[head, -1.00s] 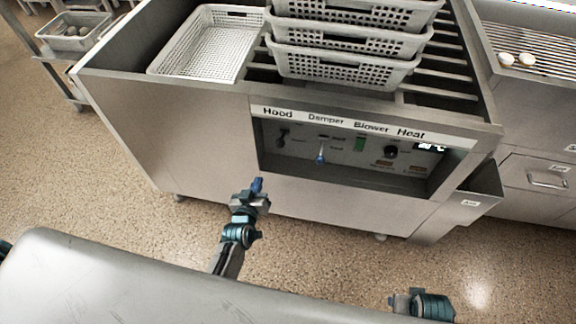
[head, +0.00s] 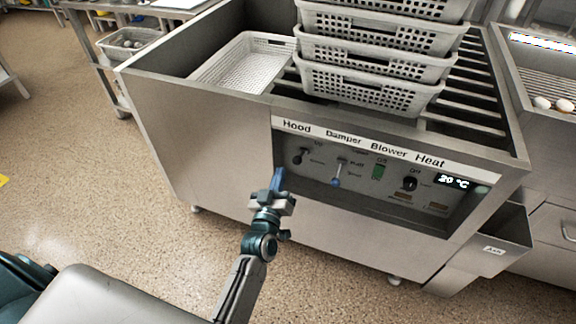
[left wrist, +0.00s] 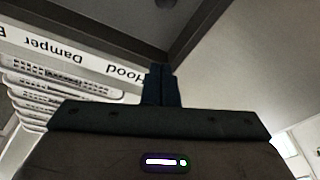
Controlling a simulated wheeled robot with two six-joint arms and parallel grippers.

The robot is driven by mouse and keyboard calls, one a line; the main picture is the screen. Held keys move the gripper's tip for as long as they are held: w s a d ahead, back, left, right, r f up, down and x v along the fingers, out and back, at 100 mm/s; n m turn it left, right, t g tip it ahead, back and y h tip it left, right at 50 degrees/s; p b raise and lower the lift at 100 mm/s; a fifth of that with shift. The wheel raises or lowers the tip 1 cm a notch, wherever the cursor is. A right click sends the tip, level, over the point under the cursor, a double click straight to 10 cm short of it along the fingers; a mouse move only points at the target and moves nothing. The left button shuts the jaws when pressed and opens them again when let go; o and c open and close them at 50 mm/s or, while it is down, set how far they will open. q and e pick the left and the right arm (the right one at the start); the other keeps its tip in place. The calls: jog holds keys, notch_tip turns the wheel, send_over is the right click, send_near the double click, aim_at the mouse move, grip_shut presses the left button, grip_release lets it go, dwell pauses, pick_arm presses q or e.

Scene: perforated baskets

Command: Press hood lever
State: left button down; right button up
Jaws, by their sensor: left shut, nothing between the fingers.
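The hood lever (head: 299,156) is a small dark lever under the "Hood" label at the left end of the recessed control panel (head: 330,200). My left gripper (head: 278,178) is shut and empty, its blue fingertips pointing up just below and left of the lever. A gap seems to stand between them, but the depth is hard to judge. In the left wrist view the shut fingers (left wrist: 161,85) point to the recess, beside the upside-down "Hood" label (left wrist: 126,74); the lever itself cannot be made out. My right gripper is not in view.
Right of the hood lever are the blue-tipped damper lever (head: 336,181), the green blower switch (head: 379,171), the heat knob (head: 410,183) and a display (head: 453,181). Stacked perforated baskets (head: 372,85) stand on top. An ash bin (head: 497,250) sticks out at lower right.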

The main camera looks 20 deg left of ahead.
pick_arm(q)
notch_tip(320, 180, up, 2)
jog(key=p, duration=0.2)
send_over(300, 156)
jog(key=s+a, duration=0.3)
jog(key=s, duration=0.1)
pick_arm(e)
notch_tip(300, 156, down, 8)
pick_arm(q)
jog(key=f, duration=0.1)
jog(key=d+f+b, duration=0.2)
jog(key=f, duration=0.1)
jog(key=shift+s, duration=0.25)
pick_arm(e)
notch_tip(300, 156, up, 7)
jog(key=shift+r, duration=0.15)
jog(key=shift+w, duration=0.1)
pick_arm(q)
jog(key=shift+s+f+t+b, duration=0.1)
jog(key=shift+f+t+b, duration=0.15)
jog(key=shift+b, duration=0.75)
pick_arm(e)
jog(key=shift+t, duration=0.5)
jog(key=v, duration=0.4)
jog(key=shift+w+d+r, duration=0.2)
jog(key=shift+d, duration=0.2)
